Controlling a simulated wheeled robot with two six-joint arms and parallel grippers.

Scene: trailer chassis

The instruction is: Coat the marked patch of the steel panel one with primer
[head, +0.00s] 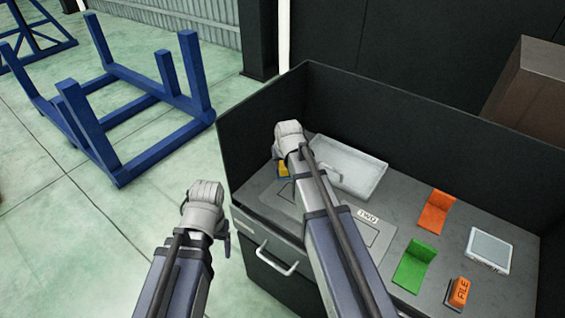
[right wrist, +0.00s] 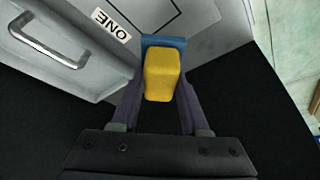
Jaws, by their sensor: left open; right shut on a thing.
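Steel panel one (right wrist: 190,28) lies on the grey bench top, with its "ONE" label (right wrist: 110,25) and part of a black outline showing in the right wrist view. In the head view panel one (head: 262,203) is partly covered by my right arm. My right gripper (right wrist: 162,85) is shut on a yellow block (right wrist: 162,75) with a blue end (right wrist: 163,41). The yellow block (head: 284,169) shows a little in the head view. Whether its blue end touches the panel I cannot tell. My left gripper (head: 224,238) is open, left of the bench, its fingers mostly hidden.
A white tray (head: 350,168) lies behind the panels. Panel two's label (head: 368,217) is right of my right arm. Orange (head: 436,212) and green (head: 415,265) brackets, an orange file block (head: 459,292) and a grey-white box (head: 490,250) stand right. Dark walls edge the bench; a drawer handle (head: 277,262) juts forward.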

